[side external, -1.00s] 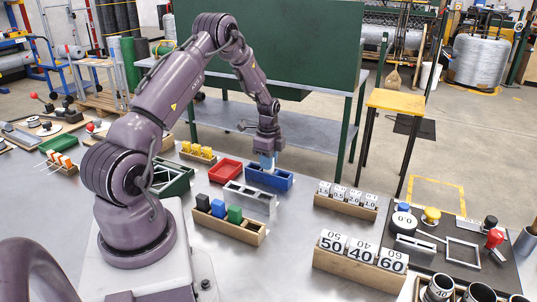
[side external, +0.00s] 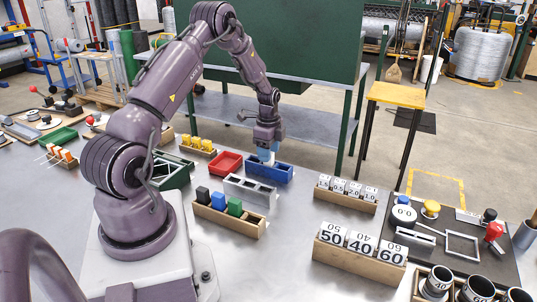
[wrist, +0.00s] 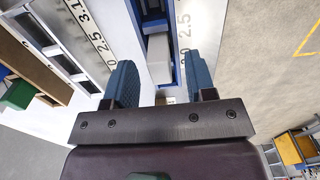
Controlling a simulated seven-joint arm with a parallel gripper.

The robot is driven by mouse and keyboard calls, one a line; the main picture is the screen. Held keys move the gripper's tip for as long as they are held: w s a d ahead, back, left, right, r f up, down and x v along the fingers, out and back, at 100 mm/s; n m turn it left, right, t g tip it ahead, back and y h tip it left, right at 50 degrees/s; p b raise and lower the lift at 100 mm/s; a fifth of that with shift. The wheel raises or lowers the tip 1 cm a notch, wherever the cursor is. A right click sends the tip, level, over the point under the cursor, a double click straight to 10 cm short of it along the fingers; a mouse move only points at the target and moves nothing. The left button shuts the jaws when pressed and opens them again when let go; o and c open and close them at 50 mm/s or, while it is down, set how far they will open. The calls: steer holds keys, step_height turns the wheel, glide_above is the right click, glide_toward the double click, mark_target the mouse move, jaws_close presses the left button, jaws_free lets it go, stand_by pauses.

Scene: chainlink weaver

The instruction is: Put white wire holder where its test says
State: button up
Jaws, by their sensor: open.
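My gripper (side external: 266,158) points down at the blue tray (side external: 283,176). In the wrist view my gripper (wrist: 160,90) is open, its two blue fingers apart with nothing clearly held between them. The blue tray (wrist: 176,68) lies beyond the fingertips in that view. A pale white-grey block (wrist: 159,58) shows inside it, in line with the gap between the fingers; I cannot tell if it is the white wire holder. In the side view the fingers hide part of the tray's inside.
A red tray (side external: 225,164) and a grey slotted rack (side external: 250,191) stand close to the blue tray. A wooden holder (side external: 228,219) carries black, blue and green blocks. Numbered blocks sit in wooden racks (side external: 345,262) to the right. Bare table lies between them.

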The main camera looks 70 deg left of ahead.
step_height(320, 180, up, 12)
steer(key=shift+f, duration=0.2)
stand_by(0.4)
steer(key=s+d+r+n+t, duration=0.2)
steer(key=s+d+r+n, duration=0.1)
steer(key=d, duration=0.7)
steer(key=s+d+r+n+t, duration=0.1)
steer(key=s+d+r+n, duration=0.2)
steer(key=s+d+r, duration=0.3)
steer(key=s+d+r+n+t, duration=0.2)
steer(key=s+d+r, duration=0.3)
steer(key=d, duration=1.1)
step_height(320, 180, up, 3)
steer(key=shift+r+n+t, duration=0.1)
steer(key=shift+n+t, duration=0.2)
steer(key=shift+n, duration=0.2)
steer(key=shift+s, duration=0.1)
